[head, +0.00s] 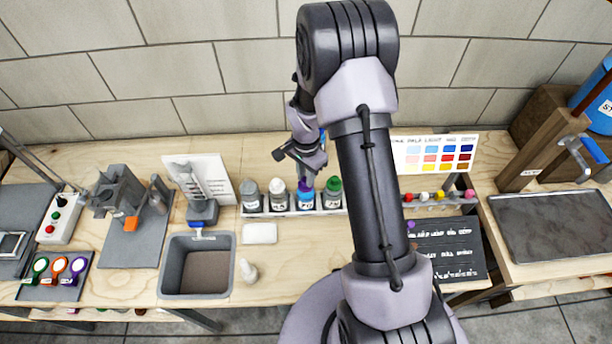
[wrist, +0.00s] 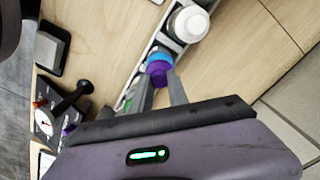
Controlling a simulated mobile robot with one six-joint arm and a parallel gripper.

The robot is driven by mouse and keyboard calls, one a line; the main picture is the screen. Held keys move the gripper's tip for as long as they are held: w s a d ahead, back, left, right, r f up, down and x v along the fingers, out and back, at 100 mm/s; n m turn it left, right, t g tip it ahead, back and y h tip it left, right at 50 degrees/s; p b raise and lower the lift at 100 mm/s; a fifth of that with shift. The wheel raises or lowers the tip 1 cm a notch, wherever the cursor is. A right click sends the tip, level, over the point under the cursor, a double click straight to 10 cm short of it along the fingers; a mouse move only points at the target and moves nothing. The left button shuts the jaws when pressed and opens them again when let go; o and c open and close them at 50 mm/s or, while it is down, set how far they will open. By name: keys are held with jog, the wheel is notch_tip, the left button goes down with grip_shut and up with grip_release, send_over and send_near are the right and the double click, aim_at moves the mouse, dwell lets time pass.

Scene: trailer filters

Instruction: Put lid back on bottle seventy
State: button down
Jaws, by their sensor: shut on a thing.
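A purple lid (head: 305,184) is between my gripper's fingers, above or on a blue bottle (head: 305,198) in the rack. The bottle's small label is too blurred to read surely. In the wrist view the lid (wrist: 158,76) lines up with the blue bottle top (wrist: 159,61); I cannot tell whether it is seated. My gripper (head: 307,174) points down at the bottle and is shut on the lid. Its fingertips (wrist: 162,84) also show in the wrist view.
Bottles with grey (head: 250,192), white (head: 276,192) and green (head: 333,190) lids stand close by in the same rack (head: 290,213). A white block (head: 260,233), a grey basin (head: 165,265) and a small white bottle (head: 248,270) lie in front and left. A colour chart (head: 408,158) stands right.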

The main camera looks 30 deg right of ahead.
jog(key=c, duration=0.7)
grip_release()
jog(key=shift+r, duration=0.15)
jog(key=shift+r+p, duration=2.05)
jog(key=shift+r, duration=1.35)
jog(key=shift+c, duration=0.5)
grip_shut()
